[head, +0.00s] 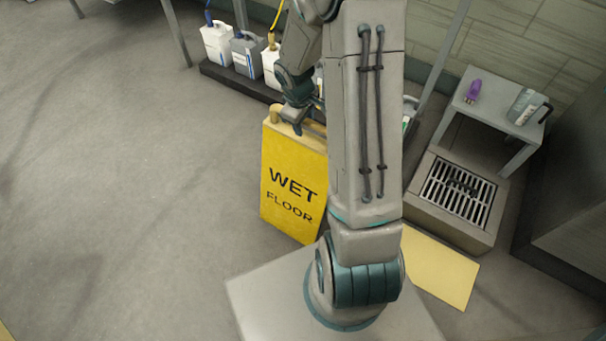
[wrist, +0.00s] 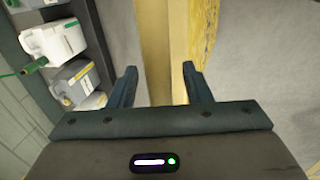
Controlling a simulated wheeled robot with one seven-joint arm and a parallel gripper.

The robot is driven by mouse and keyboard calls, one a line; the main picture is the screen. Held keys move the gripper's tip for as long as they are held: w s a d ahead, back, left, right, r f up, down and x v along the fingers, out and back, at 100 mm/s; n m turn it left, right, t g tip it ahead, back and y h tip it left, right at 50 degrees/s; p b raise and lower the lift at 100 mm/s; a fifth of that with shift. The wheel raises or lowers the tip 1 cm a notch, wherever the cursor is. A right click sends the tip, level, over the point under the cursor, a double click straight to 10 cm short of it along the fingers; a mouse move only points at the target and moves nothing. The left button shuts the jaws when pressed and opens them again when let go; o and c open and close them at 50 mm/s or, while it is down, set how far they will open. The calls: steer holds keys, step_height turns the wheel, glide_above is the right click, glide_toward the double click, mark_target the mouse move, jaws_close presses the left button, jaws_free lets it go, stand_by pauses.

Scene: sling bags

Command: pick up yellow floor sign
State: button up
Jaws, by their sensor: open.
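The yellow floor sign (head: 288,185), lettered "WET FLOOR", stands upright on the grey floor in the head view. Part of its right side is hidden behind my arm. My gripper (head: 294,122) is at the sign's top edge. In the wrist view my gripper (wrist: 160,80) is open, with one finger on each side of the sign's yellow top edge (wrist: 155,45). The jaws are not closed on the sign. I cannot tell whether either finger touches it.
Several jugs (head: 246,54) stand on a dark low rack behind the sign. At right are a small grey table (head: 497,110) with bottles and a floor drain (head: 458,192). A flat yellow panel (head: 440,268) lies right of my base. The floor at left is clear.

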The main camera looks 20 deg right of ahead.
jaws_close()
steer(key=shift+w+r, duration=0.1)
steer(key=shift+r, duration=0.05)
stand_by(1.2)
